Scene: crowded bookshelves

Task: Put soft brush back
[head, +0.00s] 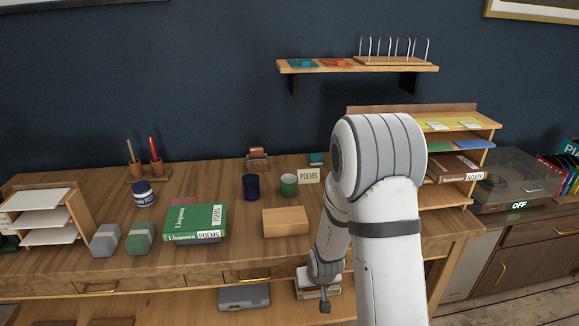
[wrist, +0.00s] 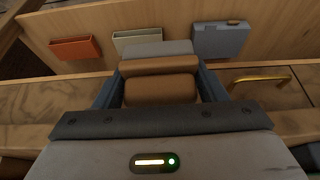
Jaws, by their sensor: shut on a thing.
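My gripper (wrist: 158,88) is shut on a brown block-like thing (wrist: 160,90), which looks like the soft brush, between its two dark blue fingers in the wrist view. A grey part (wrist: 158,49) shows just beyond the brown part; I cannot tell whether it belongs to the brush. In the head view my gripper (head: 325,300) is low at the desk's front edge, and the held thing cannot be made out there. A small wooden holder with a brown piece (head: 257,157) stands at the back of the desk; I cannot tell whether it is the brush's place.
Green books (head: 196,222), a wooden box (head: 285,221), a blue cup (head: 251,187) and a green cup (head: 289,184) stand on the desk (head: 240,250). A drawer handle (wrist: 260,79) is close to my gripper. A grey-blue case (head: 243,297) lies on the lower shelf.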

